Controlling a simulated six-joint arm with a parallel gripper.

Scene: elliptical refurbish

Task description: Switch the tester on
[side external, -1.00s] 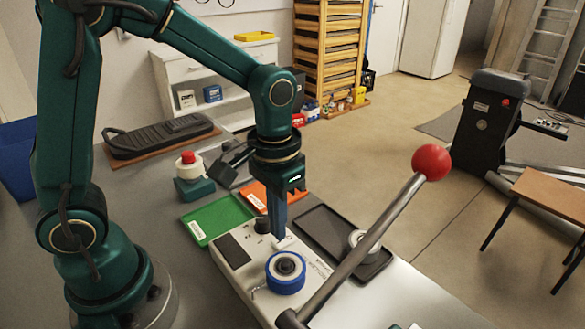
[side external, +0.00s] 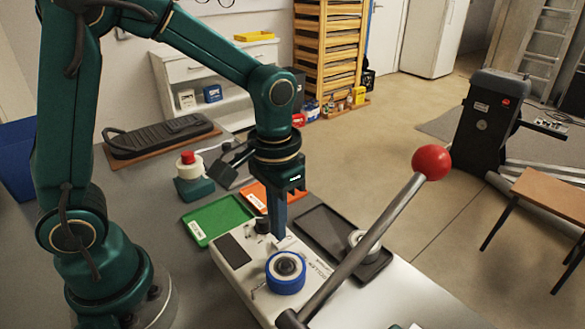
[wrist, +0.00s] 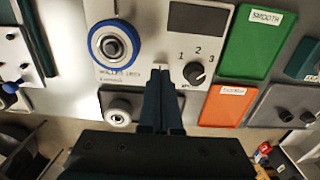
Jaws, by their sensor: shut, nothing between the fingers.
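The tester (side external: 240,268) is a pale box on the bench with a dark display panel (wrist: 197,19) and a black knob (wrist: 194,73) marked 1, 2, 3. A blue-rimmed wheel (side external: 286,272) is mounted on it and also shows in the wrist view (wrist: 115,44). My gripper (side external: 278,236) points straight down over the tester, fingers together and empty. In the wrist view the fingertips (wrist: 160,70) are between the wheel and the knob, at a small pale part that they partly hide. I cannot tell whether they touch it. The switch's position is not clear.
A green tray (side external: 217,218) marked SMOOTH and an orange tray (side external: 257,196) lie beside the tester. A black tray (side external: 322,228) holds another wheel (side external: 358,240). A long lever with a red ball (side external: 431,162) rises in front.

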